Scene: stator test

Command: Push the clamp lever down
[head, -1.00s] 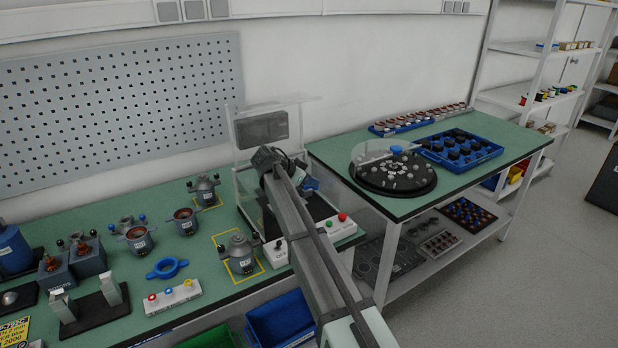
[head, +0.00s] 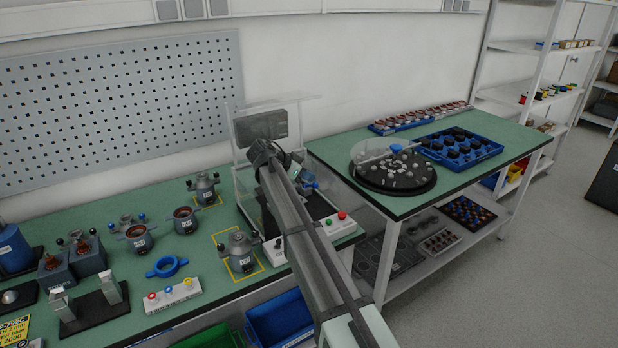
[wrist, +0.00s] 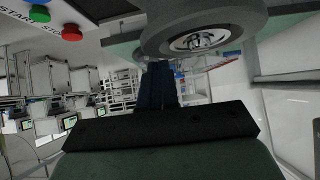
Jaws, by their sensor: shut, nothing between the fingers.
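The test station (head: 246,200), with a clear raised cover, stands at the right end of the near bench, largely behind my arm. In the wrist view, a round grey part with a metal centre (wrist: 200,42) fills the top, close above my gripper (wrist: 157,66). The gripper's dark blue fingers are together and hold nothing. I cannot tell whether they touch the round part. A small blue piece (head: 309,184) shows just right of my arm at the station; whether it is a fingertip or part of the clamp is unclear. I cannot make out the clamp lever.
A control box with red and green buttons (head: 336,223) sits at the station's front right; its buttons also show in the wrist view (wrist: 72,33). A stator housing (head: 241,255) stands on a yellow-marked square left of my arm.

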